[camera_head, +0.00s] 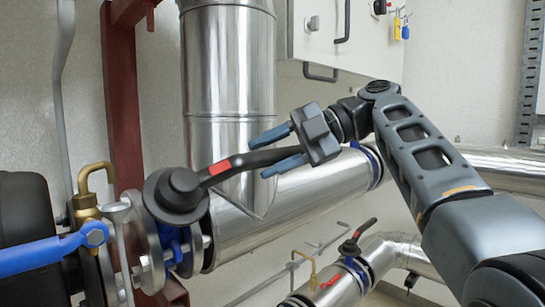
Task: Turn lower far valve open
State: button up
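A black valve handle (262,158) with a red band runs from a round black hub (175,192) on the flanged pipe at the left up toward my gripper (262,157). My gripper's two blue fingers are apart, one above and one below the handle's free end in the picture. I cannot tell whether they touch it. A second, smaller valve handle (364,229), black with a red band, stands lower down on a blue-collared pipe at the bottom centre right. My gripper is well above and left of it.
A thick insulated metal pipe (290,192) runs behind my gripper, and a vertical duct (229,70) stands behind it. A blue lever (42,256) and brass fitting (87,203) are at the left. A white cabinet (360,45) hangs above. A red steel post (122,100) stands at the left.

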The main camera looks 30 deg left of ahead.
jog(key=shift+o, duration=0.3)
jog(key=shift+f, duration=0.1)
jog(key=shift+p+v, duration=0.65)
jog(key=shift+v, duration=3.25)
jog(key=shift+s, duration=0.1)
